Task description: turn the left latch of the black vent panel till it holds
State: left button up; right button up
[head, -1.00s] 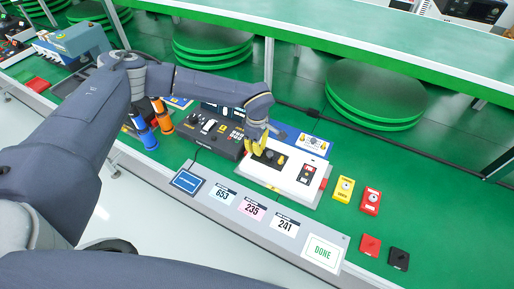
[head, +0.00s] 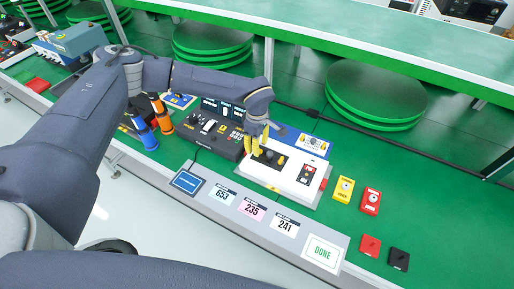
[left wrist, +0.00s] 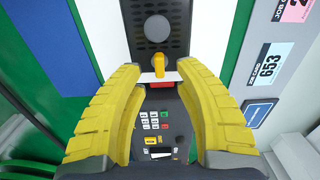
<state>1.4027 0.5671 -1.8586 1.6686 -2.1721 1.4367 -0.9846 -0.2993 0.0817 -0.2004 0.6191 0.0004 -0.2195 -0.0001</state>
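The black vent panel (head: 268,155) lies on a white unit (head: 295,180); its dark perforated face (left wrist: 177,38) and a grey disc (left wrist: 156,28) show in the left wrist view. Its left latch (left wrist: 158,65) is a small yellow tab at the panel's near end in that view, pointing along the panel. In the head view the gripper hides this latch, while another amber latch (head: 282,160) shows further right. My left gripper (head: 254,146) points down over the panel's left end. Its yellow fingers are apart (left wrist: 160,76), with the latch seen between the tips and no clear contact. My right gripper is out of view.
A black keypad unit (head: 213,130) stands close on the left. Orange and blue bottles (head: 160,115) stand further left. Yellow (head: 344,189) and red (head: 370,201) boxes stand right of the white unit. A grey strip with number cards (head: 251,209) runs along the front.

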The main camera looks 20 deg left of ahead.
pick_arm(q)
notch_tip(320, 180, up, 10)
dwell(0.5)
dwell(0.3)
